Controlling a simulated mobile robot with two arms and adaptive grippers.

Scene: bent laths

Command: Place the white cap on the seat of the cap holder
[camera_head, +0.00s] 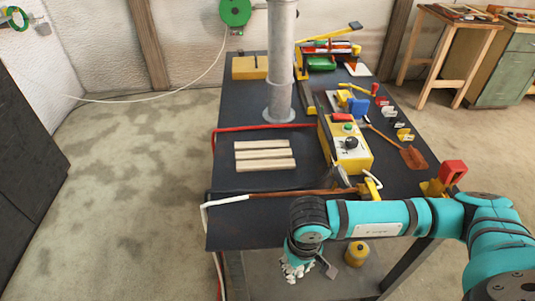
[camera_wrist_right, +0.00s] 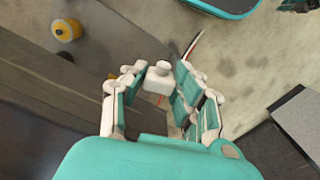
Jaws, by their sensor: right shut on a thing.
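A small white cap (camera_wrist_right: 158,80) with a round knob shows between the fingertips of my right gripper (camera_wrist_right: 161,70) in the right wrist view. The teal and white fingers are shut on it. In the head view my right gripper (camera_head: 298,268) hangs below its wrist at the table's front edge, lower right of the wooden laths. The cap cannot be made out there; the wrist and fingers hide it. I cannot tell which fixture on the table is the cap holder, and its seat is not clearly visible. My left gripper is not in view.
The dark table (camera_head: 230,178) carries pale wooden laths (camera_head: 265,155), a grey column (camera_head: 281,60) and a yellow control box (camera_head: 345,145). A red-brown bar (camera_head: 290,194) runs along its front. A yellow container (camera_head: 355,253) stands low beneath the table. The left floor is clear.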

